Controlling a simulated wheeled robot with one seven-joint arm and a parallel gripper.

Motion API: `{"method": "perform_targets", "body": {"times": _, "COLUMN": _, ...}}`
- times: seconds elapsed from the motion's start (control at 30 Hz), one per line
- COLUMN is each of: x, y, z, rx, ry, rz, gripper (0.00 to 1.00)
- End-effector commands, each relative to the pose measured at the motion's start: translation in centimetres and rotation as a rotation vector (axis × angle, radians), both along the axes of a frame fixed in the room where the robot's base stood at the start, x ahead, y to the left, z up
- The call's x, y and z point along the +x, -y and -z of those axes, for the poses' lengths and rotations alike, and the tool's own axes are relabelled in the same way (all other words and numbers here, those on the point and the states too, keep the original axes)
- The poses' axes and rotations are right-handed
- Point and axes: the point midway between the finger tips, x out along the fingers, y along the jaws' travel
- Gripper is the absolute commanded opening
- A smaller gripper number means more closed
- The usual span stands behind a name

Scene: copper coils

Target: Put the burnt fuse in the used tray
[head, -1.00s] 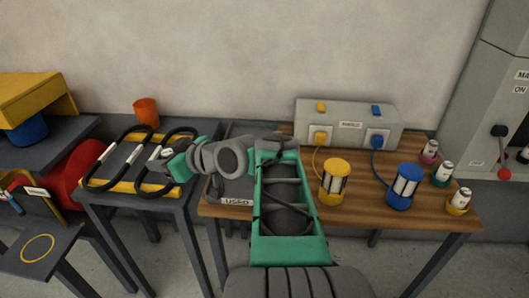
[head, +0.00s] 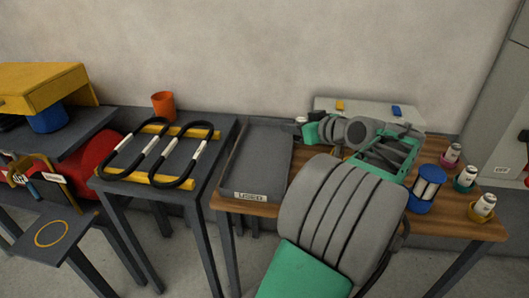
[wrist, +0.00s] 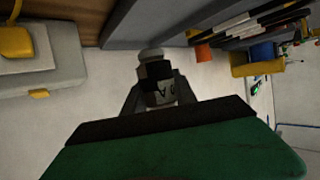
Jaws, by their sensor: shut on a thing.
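My gripper (head: 308,128) is shut on a small white and dark cylinder, the fuse, which shows as a white tip (head: 300,120) in the head view. In the wrist view the fuse (wrist: 157,92) sits between the fingers, with a white end, a dark band and a letter-like mark. I cannot tell from its marks that it is burnt. The used tray (head: 263,146) is a shallow grey tray with a "USED" label, at the left end of the wooden bench. It looks empty. My gripper is just right of the tray's far right part, apparently above the bench.
A grey box (head: 365,106) stands behind my arm. Black loops (head: 155,150) lie on yellow bars on the left table, with an orange cup (head: 163,105) behind.

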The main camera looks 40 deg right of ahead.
Motion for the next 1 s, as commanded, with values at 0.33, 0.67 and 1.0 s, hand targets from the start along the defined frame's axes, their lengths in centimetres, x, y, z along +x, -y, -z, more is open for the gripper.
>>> {"method": "perform_targets", "body": {"times": 0.33, "x": 7.4, "y": -2.5, "z": 6.2, "rx": 0.003, "ry": -0.001, "rz": -0.002, "gripper": 0.00}}
{"method": "perform_targets", "body": {"times": 0.67, "x": 8.9, "y": -2.8, "z": 10.6, "rx": 0.003, "ry": -0.002, "rz": 0.001, "gripper": 0.00}}
{"method": "perform_targets", "body": {"times": 1.0, "x": 8.8, "y": -2.8, "z": 11.2, "rx": 0.000, "ry": 0.001, "rz": 0.001, "gripper": 0.00}}
